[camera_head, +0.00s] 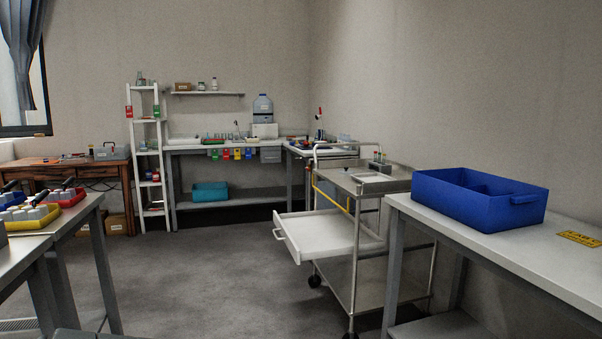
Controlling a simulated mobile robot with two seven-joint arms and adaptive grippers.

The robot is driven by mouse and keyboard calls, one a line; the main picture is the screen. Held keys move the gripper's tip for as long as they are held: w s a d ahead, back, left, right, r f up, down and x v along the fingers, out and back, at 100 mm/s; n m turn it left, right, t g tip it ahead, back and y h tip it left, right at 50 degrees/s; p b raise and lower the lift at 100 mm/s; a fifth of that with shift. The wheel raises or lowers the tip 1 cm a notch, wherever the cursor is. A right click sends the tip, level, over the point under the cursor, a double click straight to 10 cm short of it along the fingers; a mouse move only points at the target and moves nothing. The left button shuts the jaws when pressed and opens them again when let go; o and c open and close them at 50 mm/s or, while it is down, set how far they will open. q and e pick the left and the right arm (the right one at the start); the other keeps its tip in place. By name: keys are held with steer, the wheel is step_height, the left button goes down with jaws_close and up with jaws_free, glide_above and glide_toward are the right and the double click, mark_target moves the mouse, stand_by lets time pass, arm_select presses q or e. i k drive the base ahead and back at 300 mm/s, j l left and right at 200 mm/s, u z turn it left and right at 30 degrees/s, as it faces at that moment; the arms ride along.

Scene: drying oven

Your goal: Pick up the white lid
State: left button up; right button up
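I cannot make out a white lid for certain in the head view. A small flat white item (373,177) lies on the top of the metal cart (340,178), but it is too small to tell what it is. The cart's white drawer (325,234) is pulled out to the left, and it looks empty. Neither of my grippers is in view.
A left table (75,222) holds red and yellow trays. A shelf ladder (148,160) and benches line the back. Open grey floor (200,285) lies between.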

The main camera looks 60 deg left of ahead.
mark_target(347, 171)
steer(key=u, duration=1.7)
steer(key=i+j+z, duration=0.25)
steer(key=i+j, duration=0.2)
steer(key=i+j+z, duration=0.25)
steer(key=i+j, duration=0.25)
steer(key=i+j+z, duration=0.25)
steer(key=i+j, duration=0.15)
steer(key=j, duration=0.3)
steer(key=i+j+z, duration=0.25)
steer(key=j, duration=0.45)
steer(key=i+j+z, duration=0.25)
steer(key=i+j, duration=0.15)
steer(key=j, duration=0.4)
steer(key=i+j+z, duration=0.25)
steer(key=j, duration=0.55)
steer(key=i+j+z, duration=0.1)
steer(key=j+z, duration=0.2)
steer(key=j, duration=0.5)
steer(key=j+z, duration=0.25)
steer(key=j, duration=0.65)
